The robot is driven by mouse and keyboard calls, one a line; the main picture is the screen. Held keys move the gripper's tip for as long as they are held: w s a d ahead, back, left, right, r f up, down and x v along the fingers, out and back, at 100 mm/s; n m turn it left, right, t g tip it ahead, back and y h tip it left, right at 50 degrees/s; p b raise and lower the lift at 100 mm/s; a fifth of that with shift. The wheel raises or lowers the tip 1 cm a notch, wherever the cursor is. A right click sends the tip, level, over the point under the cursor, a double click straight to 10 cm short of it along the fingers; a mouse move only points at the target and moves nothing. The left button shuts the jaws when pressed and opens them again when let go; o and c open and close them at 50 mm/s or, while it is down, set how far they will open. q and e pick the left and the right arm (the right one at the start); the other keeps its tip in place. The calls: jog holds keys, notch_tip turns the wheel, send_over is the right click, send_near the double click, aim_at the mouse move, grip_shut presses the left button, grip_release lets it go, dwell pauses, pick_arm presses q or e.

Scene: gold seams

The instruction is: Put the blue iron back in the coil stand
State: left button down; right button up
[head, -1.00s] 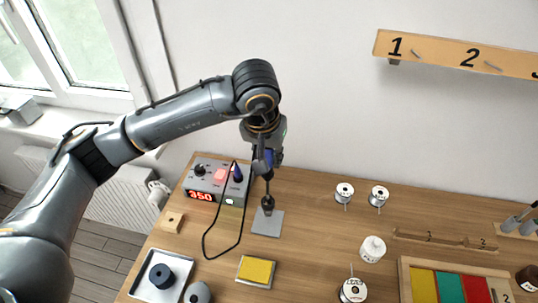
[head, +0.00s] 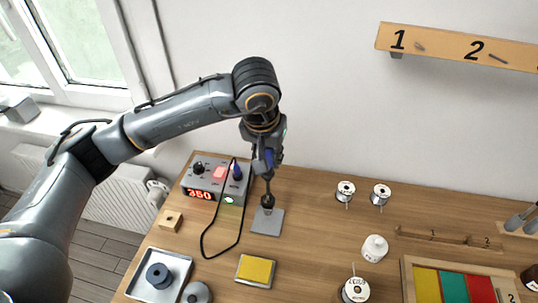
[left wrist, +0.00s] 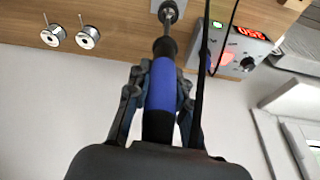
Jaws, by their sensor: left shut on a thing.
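My left gripper (head: 267,160) is shut on the blue iron (left wrist: 162,85), around its blue handle. The iron points down, with its black collar below the fingers. The coil stand (head: 266,223) is a grey square plate with a dark upright holder in its middle. The iron's lower end is right at the top of this holder in the head view. The left wrist view shows the metal part meeting the holder near the top edge. How deep the tip sits inside the coil is hidden. My right gripper is not in view.
The soldering station (head: 205,180) with a red display stands left of the stand; its black cable (head: 207,232) loops across the table. A yellow sponge tray (head: 256,270) lies in front. Solder spools (head: 345,190) and a white bottle (head: 374,248) stand to the right.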

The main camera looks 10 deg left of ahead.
aim_at(269, 176)
pick_arm(q)
jog(key=shift+b, duration=0.45)
dwell(0.6)
jog(key=shift+f+b, duration=1.75)
jog(key=shift+b, duration=0.9)
dwell(0.5)
jog(key=shift+f+b, duration=1.75)
jog(key=shift+b, duration=0.7)
dwell(0.4)
